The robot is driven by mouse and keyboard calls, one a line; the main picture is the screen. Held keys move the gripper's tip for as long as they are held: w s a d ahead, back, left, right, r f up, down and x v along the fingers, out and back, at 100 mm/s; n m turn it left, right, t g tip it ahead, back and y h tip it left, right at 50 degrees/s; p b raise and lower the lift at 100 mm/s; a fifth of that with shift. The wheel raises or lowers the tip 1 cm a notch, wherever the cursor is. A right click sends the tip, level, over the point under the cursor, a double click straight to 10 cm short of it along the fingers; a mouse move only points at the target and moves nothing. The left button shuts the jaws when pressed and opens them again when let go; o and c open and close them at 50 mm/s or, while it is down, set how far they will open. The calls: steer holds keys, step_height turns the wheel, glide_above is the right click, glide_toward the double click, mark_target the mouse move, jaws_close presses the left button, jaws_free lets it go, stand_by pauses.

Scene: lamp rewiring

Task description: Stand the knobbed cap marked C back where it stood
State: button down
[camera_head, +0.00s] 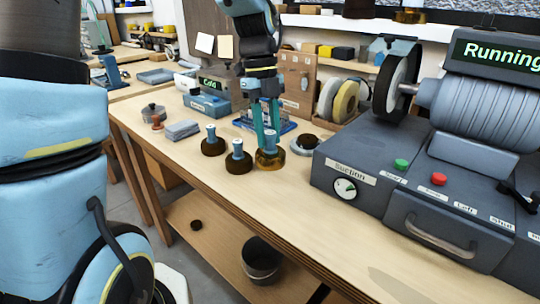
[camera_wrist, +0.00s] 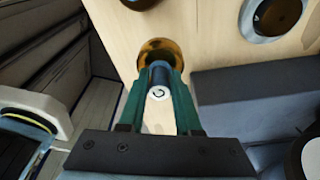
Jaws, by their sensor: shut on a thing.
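The knobbed cap marked C has a dark blue knob with a white top, which shows in the wrist view (camera_wrist: 158,92) with a dark letter on it. Its round amber body (camera_head: 270,162) is low at the table top; I cannot tell whether it touches the wood. My gripper (camera_head: 267,140) points down with its teal fingers shut on the knob, one on each side; they also show in the wrist view (camera_wrist: 158,85). Two similar caps with dark bodies and blue knobs stand upright to the left, one nearer (camera_head: 238,158) and one farther (camera_head: 212,141).
A large grey machine with a suction gauge (camera_head: 344,188) stands close on the right. Grey blocks (camera_head: 183,130) and a blue device (camera_head: 207,104) stand farther left. The wooden table's (camera_head: 300,205) front part is clear.

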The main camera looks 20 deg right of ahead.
mark_target(268, 154)
steer(key=shift+w+p+x, duration=0.1)
steer(key=shift+w+x, duration=0.1)
steer(key=shift+x, duration=0.65)
steer(key=shift+w+p+x, duration=0.1)
steer(key=shift+w+x, duration=0.05)
steer(key=shift+x, duration=0.75)
steer(key=shift+w+p+x, duration=0.1)
steer(key=shift+w+x, duration=0.1)
steer(key=shift+x, duration=0.65)
steer(key=shift+a+f, duration=0.15)
steer(key=shift+a, duration=0.05)
steer(key=shift+f, duration=0.15)
steer(key=c, duration=0.6)
jaws_free()
